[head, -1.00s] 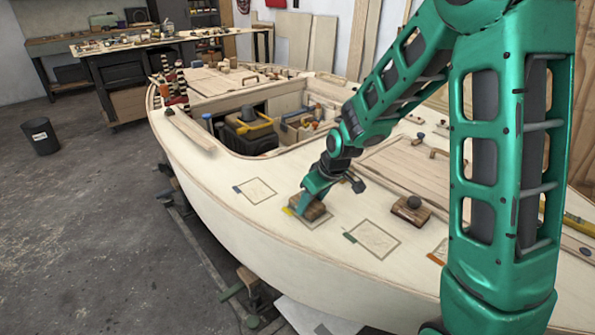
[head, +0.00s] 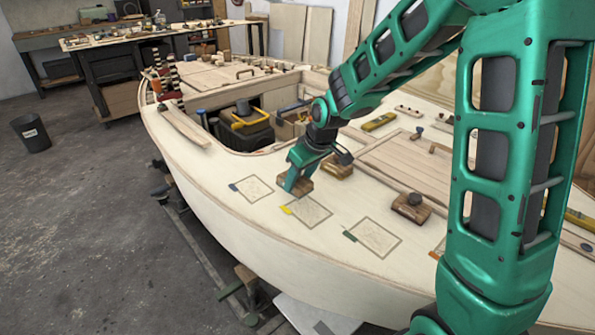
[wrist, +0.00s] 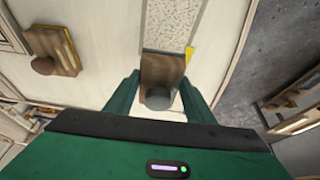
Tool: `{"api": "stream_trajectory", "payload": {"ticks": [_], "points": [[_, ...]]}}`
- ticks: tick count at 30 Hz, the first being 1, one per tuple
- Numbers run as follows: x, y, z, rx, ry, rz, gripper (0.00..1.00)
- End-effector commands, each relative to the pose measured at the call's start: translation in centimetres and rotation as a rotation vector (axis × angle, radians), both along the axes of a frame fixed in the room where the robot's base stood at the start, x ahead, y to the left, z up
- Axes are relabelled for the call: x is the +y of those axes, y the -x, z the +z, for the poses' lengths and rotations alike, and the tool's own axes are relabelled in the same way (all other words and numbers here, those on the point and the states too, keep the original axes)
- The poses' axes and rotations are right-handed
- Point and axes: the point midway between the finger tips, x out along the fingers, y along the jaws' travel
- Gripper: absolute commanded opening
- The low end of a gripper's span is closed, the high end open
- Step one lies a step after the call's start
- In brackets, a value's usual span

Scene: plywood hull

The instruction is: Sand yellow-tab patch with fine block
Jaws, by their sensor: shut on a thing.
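The yellow-tab patch (head: 310,212) is a framed, speckled rectangle on the pale deck, with a yellow tab (head: 286,209) at its left corner. It also shows at the top of the wrist view (wrist: 172,20). My gripper (head: 296,183) is shut on the dark knob of a wooden sanding block (wrist: 163,68). The block is just beyond the patch's far edge in the head view, clear of most or all of it. I cannot tell whether it touches the deck, and its grit is hidden.
A second knobbed block (head: 338,169) sits just behind my gripper, and a third (head: 411,206) stands to the right. Blue-tab (head: 253,188) and green-tab (head: 376,238) patches flank the yellow one. The open cockpit (head: 245,132) holds a toolbox.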

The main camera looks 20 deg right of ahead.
Motion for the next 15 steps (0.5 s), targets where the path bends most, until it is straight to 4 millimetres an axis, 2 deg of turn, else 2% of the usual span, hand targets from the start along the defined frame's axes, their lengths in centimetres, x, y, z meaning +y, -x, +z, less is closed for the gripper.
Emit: {"api": "stream_trajectory", "payload": {"ticks": [7,15], "points": [[0.0,-0.1,2.3,-0.003,-0.001,0.0,0.25],[0.1,0.0,2.9,0.0,0.0,0.001,0.25]]}}
